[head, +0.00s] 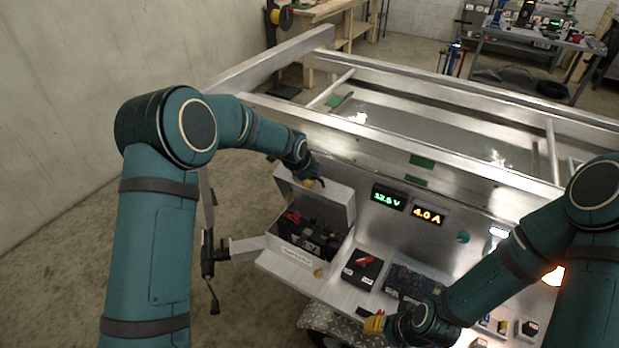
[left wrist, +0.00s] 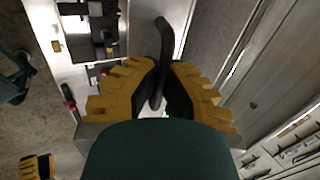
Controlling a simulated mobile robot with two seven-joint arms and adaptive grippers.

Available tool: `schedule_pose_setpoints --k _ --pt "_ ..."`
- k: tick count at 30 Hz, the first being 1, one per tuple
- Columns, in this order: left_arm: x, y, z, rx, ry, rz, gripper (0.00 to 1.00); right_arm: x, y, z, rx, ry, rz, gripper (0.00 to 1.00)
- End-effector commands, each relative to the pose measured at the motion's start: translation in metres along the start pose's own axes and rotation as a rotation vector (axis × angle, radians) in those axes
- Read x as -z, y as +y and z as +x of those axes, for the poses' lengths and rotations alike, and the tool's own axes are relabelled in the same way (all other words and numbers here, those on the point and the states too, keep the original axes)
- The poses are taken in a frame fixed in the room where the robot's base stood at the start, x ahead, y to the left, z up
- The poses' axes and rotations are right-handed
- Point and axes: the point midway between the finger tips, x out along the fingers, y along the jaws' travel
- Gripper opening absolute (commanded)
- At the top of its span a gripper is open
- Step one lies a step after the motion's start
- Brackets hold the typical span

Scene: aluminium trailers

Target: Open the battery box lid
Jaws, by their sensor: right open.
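The battery box (head: 285,255) is a grey metal box at the near corner of the trailer. Its lid (head: 330,204) stands raised at the back of the opening, and a dark battery (head: 312,232) with red and black parts shows inside. My left gripper (head: 312,183) is at the lid's upper edge. In the left wrist view its yellow fingers (left wrist: 162,75) are closed around a curved black handle (left wrist: 164,40); their contact is partly hidden by the wrist. My right gripper (head: 374,323) is open and apparently empty, low at the front of the panel, away from the lid.
A sloping panel has a green voltage display (head: 388,198), an amber current display (head: 428,215) and a box with a red switch (head: 362,268). A trailer jack with a crank (head: 208,262) stands left of the box. Open floor lies at left.

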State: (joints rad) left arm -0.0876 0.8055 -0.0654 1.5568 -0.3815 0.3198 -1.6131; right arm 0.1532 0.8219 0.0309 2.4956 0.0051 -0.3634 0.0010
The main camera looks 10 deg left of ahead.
Motion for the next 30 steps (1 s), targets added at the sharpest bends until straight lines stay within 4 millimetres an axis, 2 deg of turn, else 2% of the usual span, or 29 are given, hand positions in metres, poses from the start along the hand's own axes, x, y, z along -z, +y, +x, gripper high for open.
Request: schedule_pose_setpoints --k 4,6,7,16,20,23,30 --pt "0.000 -0.002 -0.001 0.004 -0.001 -0.001 0.00 0.000 0.000 0.000 0.000 0.000 0.000 0.47" --pt "0.000 -0.002 -0.001 0.004 -0.001 0.000 0.30 0.000 0.000 0.000 0.000 0.000 0.000 0.47" --pt "0.000 -0.002 -0.001 0.004 -0.001 0.000 0.39 0.000 0.000 0.000 0.000 0.000 0.000 0.47" --pt "0.000 -0.001 -0.001 0.002 0.000 0.000 0.39 0.000 0.000 0.000 0.000 0.000 0.000 0.47" --pt "0.000 -0.001 -0.009 0.002 0.000 0.000 0.39 0.000 0.000 0.000 0.000 0.000 0.000 0.47" --pt "-0.001 -0.001 -0.023 0.004 -0.001 -0.001 0.39 0.000 0.000 0.000 0.000 0.000 0.000 0.47" --pt "-0.001 -0.001 -0.073 0.006 -0.001 -0.001 0.39 0.000 0.000 0.000 0.000 0.000 0.000 0.47"
